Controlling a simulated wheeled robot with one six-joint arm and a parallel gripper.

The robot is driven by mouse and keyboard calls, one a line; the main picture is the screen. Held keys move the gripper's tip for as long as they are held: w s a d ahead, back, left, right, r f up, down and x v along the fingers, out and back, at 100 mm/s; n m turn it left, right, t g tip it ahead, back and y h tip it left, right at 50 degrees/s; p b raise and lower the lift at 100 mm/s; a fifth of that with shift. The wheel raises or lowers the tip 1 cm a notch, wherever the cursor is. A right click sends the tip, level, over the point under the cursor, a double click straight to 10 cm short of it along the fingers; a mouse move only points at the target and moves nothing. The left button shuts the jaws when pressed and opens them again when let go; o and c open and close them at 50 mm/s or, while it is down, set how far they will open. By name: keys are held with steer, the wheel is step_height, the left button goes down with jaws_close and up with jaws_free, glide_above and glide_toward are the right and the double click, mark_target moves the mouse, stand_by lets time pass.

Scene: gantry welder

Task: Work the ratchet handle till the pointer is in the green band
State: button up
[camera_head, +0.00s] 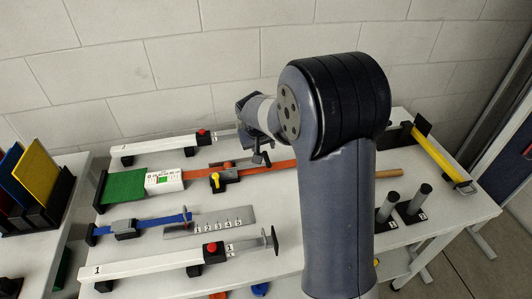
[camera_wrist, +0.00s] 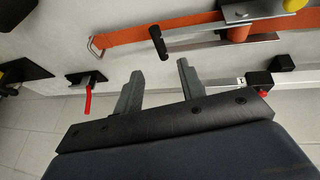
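The ratchet (camera_head: 225,176) sits on an orange strap (camera_head: 284,169) on the white table and has a yellow knob (camera_head: 215,180). Its metal handle bar ends in a black grip (camera_head: 262,158). In the wrist view the black grip (camera_wrist: 157,42) stands just beyond my fingertips, with the strap (camera_wrist: 150,28) behind it. My gripper (camera_wrist: 158,80) is open and empty, its two fingers apart and not around the grip. A white gauge box (camera_head: 164,181) with a green mark lies left of the ratchet; its pointer is too small to read. My arm hides part of the strap.
White bars with red knobs lie behind (camera_head: 165,147) and in front (camera_head: 150,266). A blue strap (camera_head: 155,222) and a numbered grey plate (camera_head: 208,222) lie nearer. A block wall closes the back.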

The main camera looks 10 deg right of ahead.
mark_target(266, 158)
steer(key=p+x, duration=0.1)
steer(key=x, duration=0.8)
steer(key=shift+f, duration=0.2)
jaws_close()
stand_by(0.3)
